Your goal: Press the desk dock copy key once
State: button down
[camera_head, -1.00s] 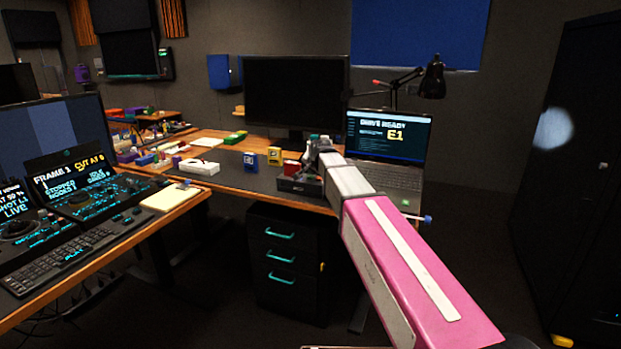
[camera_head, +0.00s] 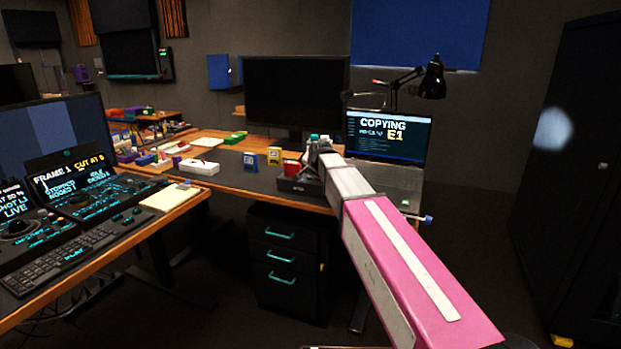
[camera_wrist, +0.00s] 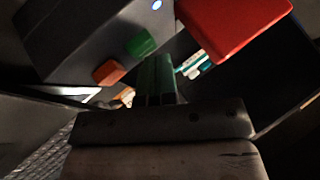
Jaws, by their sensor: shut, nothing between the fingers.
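The desk dock (camera_head: 297,186) is a low dark box on the desk, beside the laptop, with a red block (camera_head: 291,168) at it. In the wrist view the dark dock body (camera_wrist: 75,35) fills the upper left, with a green key (camera_wrist: 140,43) and an orange key (camera_wrist: 105,71) on its edge; I cannot read labels. My gripper (camera_wrist: 158,62) is shut and empty, its tips close by the green key; contact cannot be told. In the head view the arm's end hides part of the dock. The laptop screen (camera_head: 388,136) reads "COPYING E1".
The red block (camera_wrist: 235,22) is close to the right of my fingers in the wrist view. A dark monitor (camera_head: 296,92) stands behind the dock, and a desk lamp (camera_head: 432,78) stands behind the laptop.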

aim_at(312, 177)
jog(key=shift+r, duration=0.75)
jog(key=shift+r, duration=2.5)
